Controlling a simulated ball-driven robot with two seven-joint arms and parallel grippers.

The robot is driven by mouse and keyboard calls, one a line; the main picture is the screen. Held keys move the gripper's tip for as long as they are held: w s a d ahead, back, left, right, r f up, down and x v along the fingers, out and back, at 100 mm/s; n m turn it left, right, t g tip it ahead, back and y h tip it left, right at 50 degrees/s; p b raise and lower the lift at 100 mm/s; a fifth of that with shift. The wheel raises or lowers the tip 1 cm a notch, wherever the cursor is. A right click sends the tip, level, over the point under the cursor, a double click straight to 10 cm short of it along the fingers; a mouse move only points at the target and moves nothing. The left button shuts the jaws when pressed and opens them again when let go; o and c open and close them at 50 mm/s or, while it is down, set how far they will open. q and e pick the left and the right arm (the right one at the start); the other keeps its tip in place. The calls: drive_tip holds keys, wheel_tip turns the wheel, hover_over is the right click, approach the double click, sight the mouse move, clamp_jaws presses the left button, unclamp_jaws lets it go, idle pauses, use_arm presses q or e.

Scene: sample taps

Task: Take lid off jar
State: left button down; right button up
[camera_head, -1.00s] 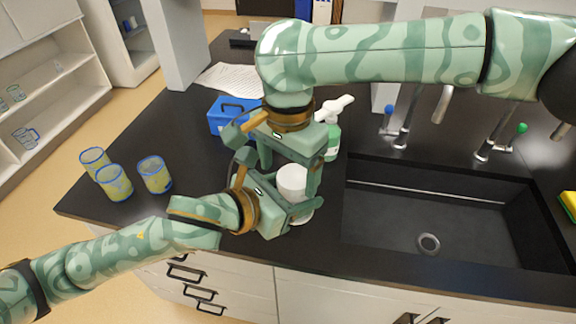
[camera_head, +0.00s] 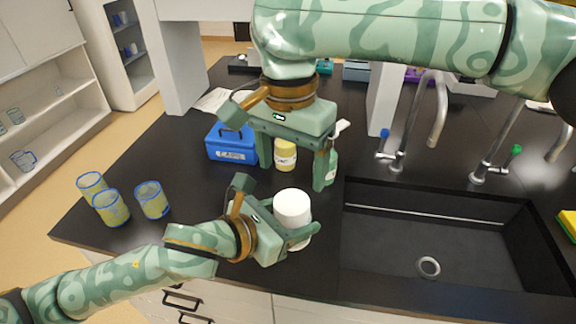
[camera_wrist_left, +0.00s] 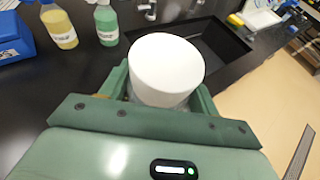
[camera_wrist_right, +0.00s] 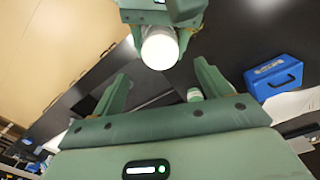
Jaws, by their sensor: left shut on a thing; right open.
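The jar has a wide white lid (camera_head: 292,204), which sits on top of it near the counter's front edge. My left gripper (camera_head: 290,224) is shut around the jar's body, below the lid, and hides most of it. In the left wrist view the lid (camera_wrist_left: 166,66) rises above the fingers, and a little of the clear body shows under it. My right gripper (camera_head: 295,172) is open and empty, pointing down, above and behind the jar. In the right wrist view the lid (camera_wrist_right: 160,50) lies beyond the open fingertips, apart from them.
A blue box (camera_head: 232,145), a yellow bottle (camera_head: 285,156) and a partly hidden green bottle (camera_head: 331,168) stand behind the jar. Several yellowish glasses (camera_head: 152,200) stand at the left. The sink (camera_head: 430,225) with taps lies right of the jar.

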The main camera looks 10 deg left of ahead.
sight(292, 201)
wheel_tip(292, 201, down, 7)
drive_tip(key=shift+f, duration=0.1)
idle(0.3)
drive_tip(key=c, duration=1)
drive_tip(key=shift+c, duration=0.2)
drive_tip(key=n, duration=0.6)
drive_tip(key=shift+n, duration=0.3)
